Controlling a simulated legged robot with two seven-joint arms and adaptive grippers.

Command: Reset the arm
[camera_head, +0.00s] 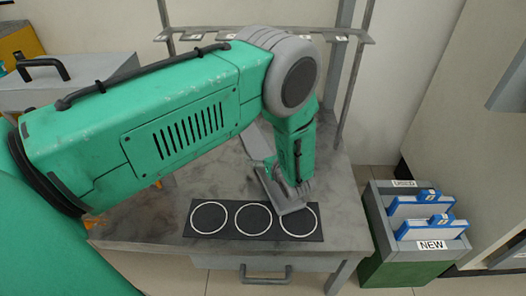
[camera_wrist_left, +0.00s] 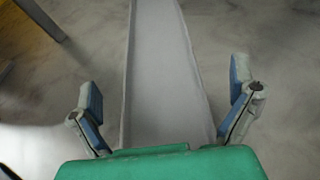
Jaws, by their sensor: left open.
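My left arm (camera_head: 185,125) reaches in from the left and bends down over the grey table (camera_head: 345,225). My left gripper (camera_head: 285,205) hangs low, over or just behind the right end of the black mat (camera_head: 220,233), partly covered by my own wrist. In the left wrist view the gripper (camera_wrist_left: 163,88) has its two blue-grey fingers spread wide with nothing clamped. A long grey strip (camera_wrist_left: 163,70) runs between and beyond the fingers; I cannot tell how far it is from them. My right gripper is not in view.
The mat carries three white circles with no objects on them. A grey rack rail (camera_head: 340,36) with small labels stands behind. On the right floor a green-grey box (camera_head: 398,270) marked USED and NEW holds blue items (camera_head: 432,226). A drawer handle (camera_head: 265,275) is at the table's front.

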